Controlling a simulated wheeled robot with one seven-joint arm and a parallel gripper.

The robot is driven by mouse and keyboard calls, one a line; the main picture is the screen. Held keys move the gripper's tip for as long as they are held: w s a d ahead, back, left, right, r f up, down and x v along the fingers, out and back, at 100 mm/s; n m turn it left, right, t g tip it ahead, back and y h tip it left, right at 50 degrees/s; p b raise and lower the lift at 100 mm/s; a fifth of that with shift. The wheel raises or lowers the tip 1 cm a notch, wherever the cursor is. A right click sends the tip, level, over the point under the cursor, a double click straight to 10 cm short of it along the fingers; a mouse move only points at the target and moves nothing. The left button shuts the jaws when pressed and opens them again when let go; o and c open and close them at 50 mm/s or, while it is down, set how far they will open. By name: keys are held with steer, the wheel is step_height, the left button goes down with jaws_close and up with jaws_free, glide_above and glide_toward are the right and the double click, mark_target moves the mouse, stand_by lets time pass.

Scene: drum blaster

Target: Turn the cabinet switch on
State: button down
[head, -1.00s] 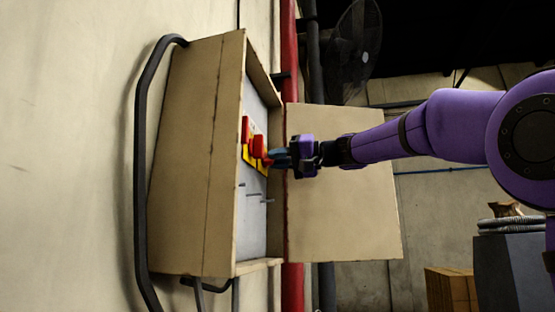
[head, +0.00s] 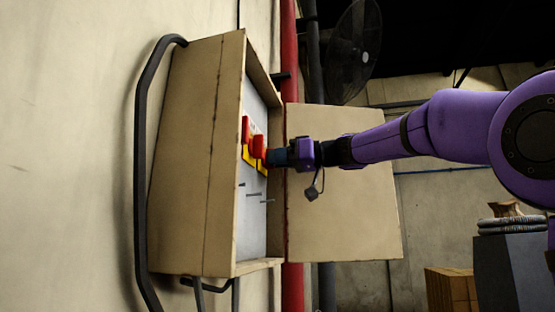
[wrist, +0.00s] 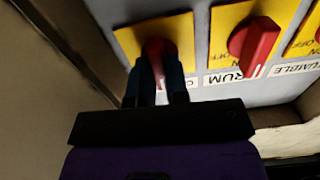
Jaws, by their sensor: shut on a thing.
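The cabinet (head: 195,165) is a tan metal box on the wall, with its door (head: 345,190) swung open to the right. Inside are red knobs on yellow plates. The red switch (head: 259,147) at the front is in my gripper (head: 271,157). In the wrist view, my gripper's two blue fingers (wrist: 160,86) are closed on the sides of the leftmost red switch (wrist: 154,46), on its yellow plate (wrist: 122,40). The fingers hide much of this switch and part of its label. A second red switch (wrist: 252,45) stands tilted on its own yellow plate to the right.
The cabinet's side wall (wrist: 60,90) is close on the left in the wrist view. Thin pegs (head: 254,195) stick out of the panel below the switches. A red pipe (head: 291,275) runs behind the cabinet. A fan (head: 355,50) is at the back.

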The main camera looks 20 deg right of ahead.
steer(key=shift+f+n, duration=0.1)
steer(key=shift+n, duration=0.3)
steer(key=c, duration=1.1)
jaws_free()
steer(key=v, duration=1.1)
